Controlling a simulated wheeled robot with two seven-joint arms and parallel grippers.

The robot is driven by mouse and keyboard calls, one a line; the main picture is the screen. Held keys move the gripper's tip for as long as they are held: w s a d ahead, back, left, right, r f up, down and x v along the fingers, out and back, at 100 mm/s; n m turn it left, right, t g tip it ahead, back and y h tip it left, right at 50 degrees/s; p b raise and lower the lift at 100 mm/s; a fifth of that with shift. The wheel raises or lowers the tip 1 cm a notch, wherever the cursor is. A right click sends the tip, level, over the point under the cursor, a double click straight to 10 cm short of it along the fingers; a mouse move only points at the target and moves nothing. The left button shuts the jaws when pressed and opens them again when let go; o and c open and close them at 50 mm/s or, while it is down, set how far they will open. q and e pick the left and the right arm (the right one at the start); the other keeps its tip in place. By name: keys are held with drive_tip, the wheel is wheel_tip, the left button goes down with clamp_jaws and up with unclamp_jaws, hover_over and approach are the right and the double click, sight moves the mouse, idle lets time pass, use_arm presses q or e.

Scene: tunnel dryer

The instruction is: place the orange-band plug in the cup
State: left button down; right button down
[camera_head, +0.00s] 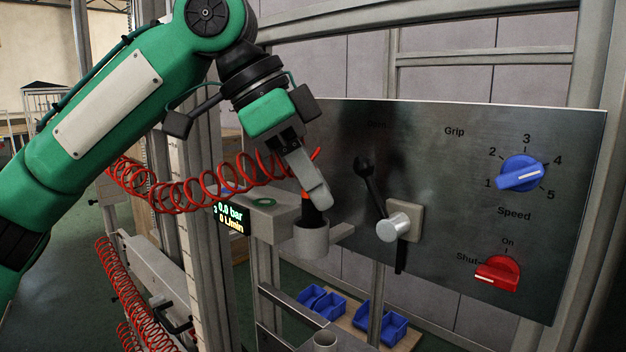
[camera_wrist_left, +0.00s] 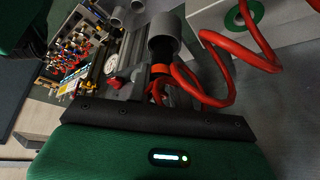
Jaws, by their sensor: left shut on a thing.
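My left gripper (camera_head: 318,198) points down and is shut on the orange-band plug (camera_head: 312,216). The plug's dark body shows below the fingers, and its orange band (camera_head: 305,197) shows beside them. The grey cup (camera_head: 311,243) is directly under the plug, with its mouth up. The plug's lower end is at the cup's mouth; I cannot tell how far inside it is. In the left wrist view the orange band (camera_wrist_left: 160,69) lies close to the rim of the cup (camera_wrist_left: 164,24). The fingertips are hidden in that view. My right gripper is not in view.
A green ring (camera_head: 260,199) sits on the grey bracket beside the cup. A metal panel (camera_head: 450,240) with a black lever (camera_head: 371,187), blue knob (camera_head: 520,174) and red knob (camera_head: 498,271) stands to the right. Blue bins (camera_head: 322,302) are below.

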use_arm(q)
drive_tip(key=shift+a+f, duration=0.15)
drive_tip(key=shift+f, duration=0.4)
drive_tip(key=c, duration=1.3)
unclamp_jaws()
drive_tip(key=shift+f, duration=0.15)
drive_tip(key=shift+o, duration=0.2)
drive_tip(key=b+v, duration=0.3)
drive_tip(key=v, duration=0.9)
drive_tip(key=shift+r, duration=0.2)
